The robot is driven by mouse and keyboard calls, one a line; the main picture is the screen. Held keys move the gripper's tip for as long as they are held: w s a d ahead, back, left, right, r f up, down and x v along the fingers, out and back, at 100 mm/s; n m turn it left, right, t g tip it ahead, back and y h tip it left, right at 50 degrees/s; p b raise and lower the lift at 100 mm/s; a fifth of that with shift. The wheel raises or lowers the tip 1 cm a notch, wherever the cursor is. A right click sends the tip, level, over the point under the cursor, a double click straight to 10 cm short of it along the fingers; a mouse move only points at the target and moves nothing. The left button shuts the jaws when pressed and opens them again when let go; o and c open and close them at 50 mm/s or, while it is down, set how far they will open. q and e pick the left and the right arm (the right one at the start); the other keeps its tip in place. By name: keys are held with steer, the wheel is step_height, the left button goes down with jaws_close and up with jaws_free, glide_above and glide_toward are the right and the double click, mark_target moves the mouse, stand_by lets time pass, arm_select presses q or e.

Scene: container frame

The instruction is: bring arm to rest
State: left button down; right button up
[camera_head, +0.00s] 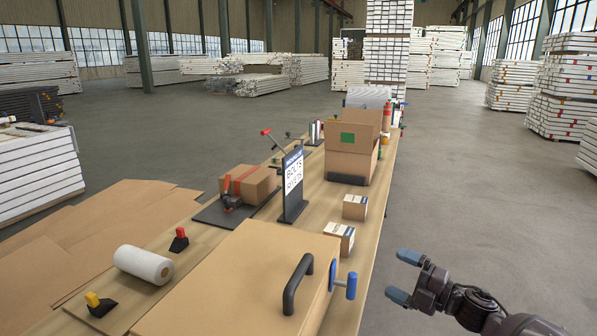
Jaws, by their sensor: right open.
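My right gripper (402,277) comes in from the lower right. Its two blue-tipped fingers are apart with nothing between them. It is over the floor, to the right of the long wooden table (333,208), and clear of it. My left gripper is not in view.
A large box with a black handle (297,284) and a blue-handled clamp (345,286) fills the table's near end. Small boxes (354,207), a "BOLTS" sign (293,184), a taped carton (250,182) and stacked cartons (351,160) stand beyond. Floor (480,200) right of the table is clear.

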steer(key=s+d+f+m+h, duration=0.1)
steer(key=s+f+m+h, duration=0.4)
steer(key=s, duration=0.6)
steer(key=s+f+m+h, duration=0.4)
steer(key=s+f+m, duration=0.5)
steer(key=s+m, duration=0.3)
steer(key=s+d+f+m+h, duration=0.1)
steer(key=s+f+m+h, duration=0.4)
steer(key=s, duration=0.6)
step_height(320, 180, down, 3)
steer(key=m, duration=0.3)
steer(key=shift+s+d+r+m+g+h, duration=0.15)
steer(key=shift+s+d+m+g+h, duration=0.15)
steer(key=shift+d+g, duration=0.1)
